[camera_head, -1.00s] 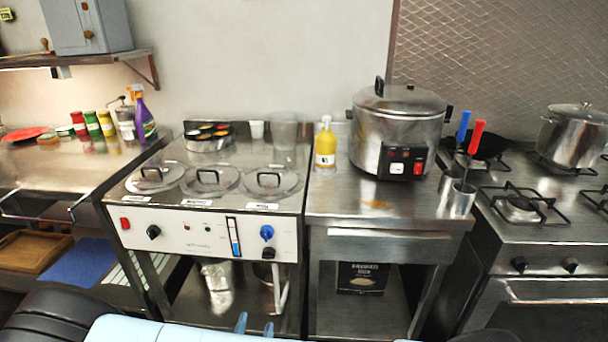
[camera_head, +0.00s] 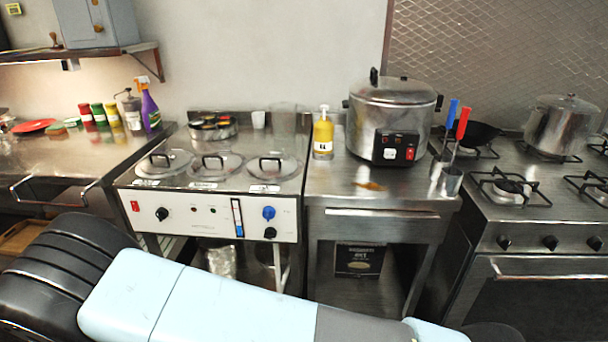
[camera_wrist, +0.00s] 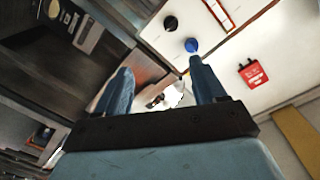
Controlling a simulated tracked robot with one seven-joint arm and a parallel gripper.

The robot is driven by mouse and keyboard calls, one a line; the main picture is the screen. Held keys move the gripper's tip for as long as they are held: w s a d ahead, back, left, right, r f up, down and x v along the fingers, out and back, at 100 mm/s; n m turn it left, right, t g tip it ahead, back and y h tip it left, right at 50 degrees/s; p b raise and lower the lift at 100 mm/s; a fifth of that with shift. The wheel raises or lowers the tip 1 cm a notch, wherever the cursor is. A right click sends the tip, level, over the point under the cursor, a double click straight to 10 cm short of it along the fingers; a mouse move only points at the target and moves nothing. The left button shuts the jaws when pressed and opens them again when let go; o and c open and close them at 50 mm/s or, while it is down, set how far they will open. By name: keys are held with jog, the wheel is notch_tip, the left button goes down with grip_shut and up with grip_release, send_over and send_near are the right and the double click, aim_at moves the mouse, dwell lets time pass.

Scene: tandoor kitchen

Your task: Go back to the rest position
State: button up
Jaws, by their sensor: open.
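My gripper (camera_wrist: 160,92) shows in the wrist view with its two blue fingers spread apart and nothing between them. Beyond the fingers is the white front panel of the bain-marie counter, with a blue knob (camera_wrist: 191,45) and a black knob (camera_wrist: 170,23). In the head view my light blue arm crosses the bottom of the picture, in front of the counters. My gripper itself is out of the head view.
The counter with three round lids (camera_head: 217,165) stands at the centre left. A steel cooker (camera_head: 392,115) and a yellow bottle (camera_head: 323,134) stand on the middle counter (camera_head: 350,185). A stove (camera_head: 550,225) is at the right.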

jog(key=w+r+g+y, duration=0.3)
jog(key=w+r+g, duration=0.4)
jog(key=w+r, duration=0.5)
jog(key=w+d+r+n+g+y, duration=0.15)
jog(key=d+r, duration=0.25)
jog(key=r, duration=0.5)
jog(key=w+d+r+n+g+y, duration=0.15)
jog(key=d+r, duration=0.25)
jog(key=r, duration=0.4)
jog(key=s+d+r+n, duration=0.2)
jog(key=s+d+r, duration=0.2)
jog(key=d+r, duration=0.25)
jog(key=s+d+r+n, duration=0.25)
jog(key=d+r, duration=0.25)
jog(key=d, duration=0.3)
jog(key=s+d+r+h, duration=0.2)
jog(key=s+d, duration=0.5)
jog(key=s, duration=0.1)
jog(key=s+d+r+n+g+h, duration=0.1)
jog(key=s+d+r, duration=0.1)
jog(key=s+d, duration=0.5)
jog(key=shift+s+d+r+g+h, duration=0.3)
jog(key=shift+s+h, duration=0.1)
jog(key=shift+s, duration=0.1)
